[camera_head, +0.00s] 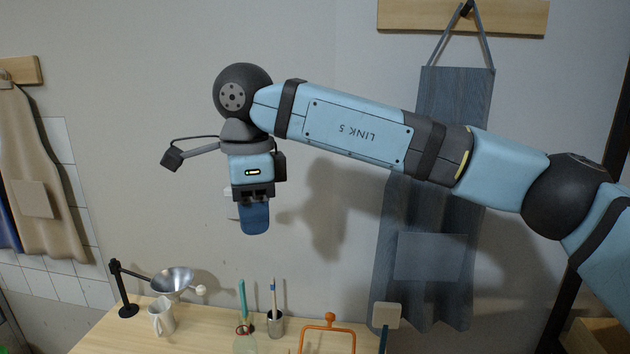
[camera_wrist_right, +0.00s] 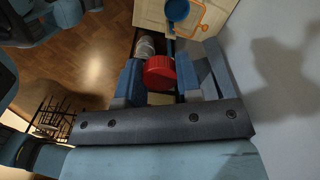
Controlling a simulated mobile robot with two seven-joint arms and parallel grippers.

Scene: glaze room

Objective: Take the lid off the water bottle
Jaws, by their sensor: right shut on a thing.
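My right gripper (camera_head: 255,218) hangs fingers-down in the air, high above the table and in front of the wall. In the right wrist view, a red round lid (camera_wrist_right: 160,72) sits between the two blue fingers, and the gripper is shut on it. In the head view the lid is hidden by the blue finger. No water bottle can be made out for certain. In the wrist view a pale grey cylinder (camera_wrist_right: 145,46) shows past the lid, and I cannot tell what it is. My left gripper is in neither view.
The wooden table (camera_head: 200,338) is far below. On it stand a white mug (camera_head: 161,318), a funnel (camera_head: 171,281) on a black stand, a cup (camera_head: 275,325) holding a brush, and an orange frame (camera_head: 328,334). A blue-grey apron (camera_head: 430,258) hangs at right.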

